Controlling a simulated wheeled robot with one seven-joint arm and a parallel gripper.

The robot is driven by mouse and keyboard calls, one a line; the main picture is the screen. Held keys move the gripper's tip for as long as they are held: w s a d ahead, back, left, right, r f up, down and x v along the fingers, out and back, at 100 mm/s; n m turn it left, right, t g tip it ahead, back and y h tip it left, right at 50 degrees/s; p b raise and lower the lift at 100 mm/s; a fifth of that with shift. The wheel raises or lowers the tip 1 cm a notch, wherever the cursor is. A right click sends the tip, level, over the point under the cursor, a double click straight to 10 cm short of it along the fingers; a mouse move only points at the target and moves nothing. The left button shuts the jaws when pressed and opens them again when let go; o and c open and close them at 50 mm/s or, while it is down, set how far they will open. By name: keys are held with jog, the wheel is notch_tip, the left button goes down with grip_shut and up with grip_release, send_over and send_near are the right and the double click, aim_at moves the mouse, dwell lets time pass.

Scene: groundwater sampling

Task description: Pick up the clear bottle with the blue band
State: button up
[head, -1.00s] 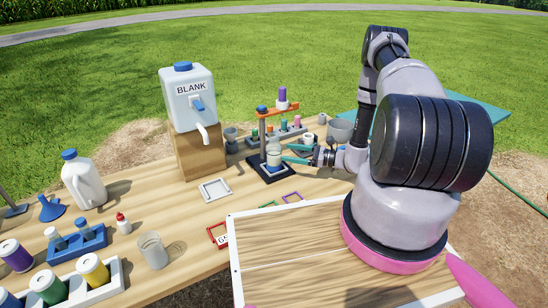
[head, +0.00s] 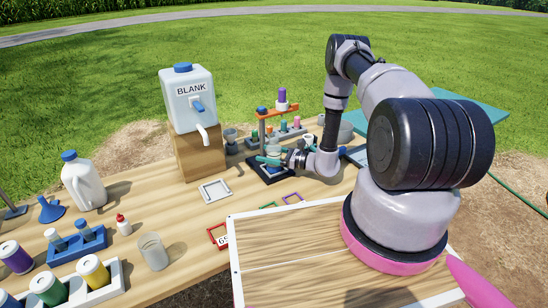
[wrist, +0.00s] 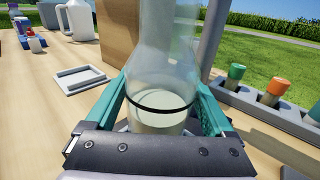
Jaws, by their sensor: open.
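A clear bottle (wrist: 162,65) with pale liquid low inside stands upright in the middle of the wrist view. A dark ring circles it; I see no clearly blue band on it. In the head view the bottle (head: 273,151) stands over the dark base of the orange-armed stand, partly hidden by my gripper. My gripper (wrist: 163,98) is open, its teal fingers on the left and right of the bottle's lower part. I cannot tell whether either finger touches it. In the head view my gripper (head: 268,160) is low at the stand.
The orange-armed stand (head: 262,130) rises close behind the bottle. A rack of coloured-cap vials (wrist: 265,105) stands to the right. The BLANK jug (head: 189,97) sits on a wooden block (head: 198,155) to the left. A white square frame (head: 215,190) lies nearby on the table.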

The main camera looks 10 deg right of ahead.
aim_at(268, 146)
jog(key=shift+w+a, duration=0.1)
jog(key=shift+a, duration=0.1)
jog(key=c, duration=1.3)
jog(key=shift+c, duration=0.2)
jog(key=shift+r, duration=0.1)
jog(key=shift+r, duration=0.45)
jog(key=shift+s+d+r, duration=0.1)
jog(key=shift+d+r, duration=0.1)
jog(key=shift+r, duration=0.45)
jog(key=shift+s+d+r, duration=0.1)
jog(key=shift+d+r, duration=0.1)
jog(key=shift+r, duration=0.4)
jog(key=v, duration=1.6)
notch_tip(268, 146, up, 6)
jog(key=shift+s+d, duration=0.4)
jog(key=shift+d, duration=0.05)
